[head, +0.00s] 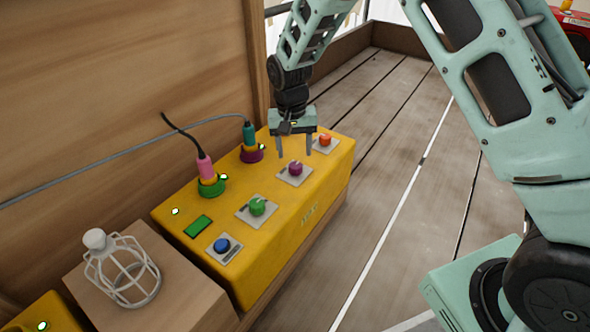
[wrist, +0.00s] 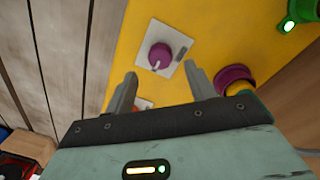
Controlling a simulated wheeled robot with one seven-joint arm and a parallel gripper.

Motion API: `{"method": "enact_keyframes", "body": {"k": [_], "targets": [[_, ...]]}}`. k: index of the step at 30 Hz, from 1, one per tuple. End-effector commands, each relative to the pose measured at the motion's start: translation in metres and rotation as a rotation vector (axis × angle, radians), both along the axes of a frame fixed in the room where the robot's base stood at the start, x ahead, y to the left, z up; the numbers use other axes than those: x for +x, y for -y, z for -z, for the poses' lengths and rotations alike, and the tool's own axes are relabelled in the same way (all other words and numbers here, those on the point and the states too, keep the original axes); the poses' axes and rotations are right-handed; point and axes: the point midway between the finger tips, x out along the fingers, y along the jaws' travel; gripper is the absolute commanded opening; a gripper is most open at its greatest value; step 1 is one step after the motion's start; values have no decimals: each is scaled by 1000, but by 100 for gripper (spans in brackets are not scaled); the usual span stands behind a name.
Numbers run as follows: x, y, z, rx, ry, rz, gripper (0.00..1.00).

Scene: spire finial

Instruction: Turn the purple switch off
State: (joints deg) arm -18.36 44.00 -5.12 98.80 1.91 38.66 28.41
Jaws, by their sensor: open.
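The purple switch (head: 296,168) is a round knob on a pale square plate, on top of the yellow box (head: 312,222). In the wrist view the purple switch (wrist: 160,56) lies beyond the fingertips, roughly centred between them, with a white pointer mark on the knob and a dark label on the plate. My gripper (head: 294,153) is open and empty, pointing down just above the purple switch. Its two fingers (wrist: 161,75) also show in the wrist view, apart from the knob as far as I can tell.
The orange knob (head: 325,140), green knob (head: 257,206) and blue knob (head: 222,245) share the box top. A pink plug (head: 206,169) and a teal plug (head: 249,137) stand behind them with cables. A caged lamp (head: 122,269) stands at left.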

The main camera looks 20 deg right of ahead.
Motion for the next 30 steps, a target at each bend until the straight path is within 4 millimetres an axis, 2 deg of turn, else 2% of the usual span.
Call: {"method": "enact_keyframes", "body": {"k": [1,7,12,20,21,24,26,30], "targets": [[0,1,16,0,-2,0,55],[-1,2,42,0,0,0,55],[-1,2,50,0,0,0,55],[-1,2,50,0,0,0,55],[-1,2,50,0,0,0,52],[-1,2,50,0,0,0,24],[-1,2,50,0,0,0,10],[-1,2,50,0,0,-1,10]]}}
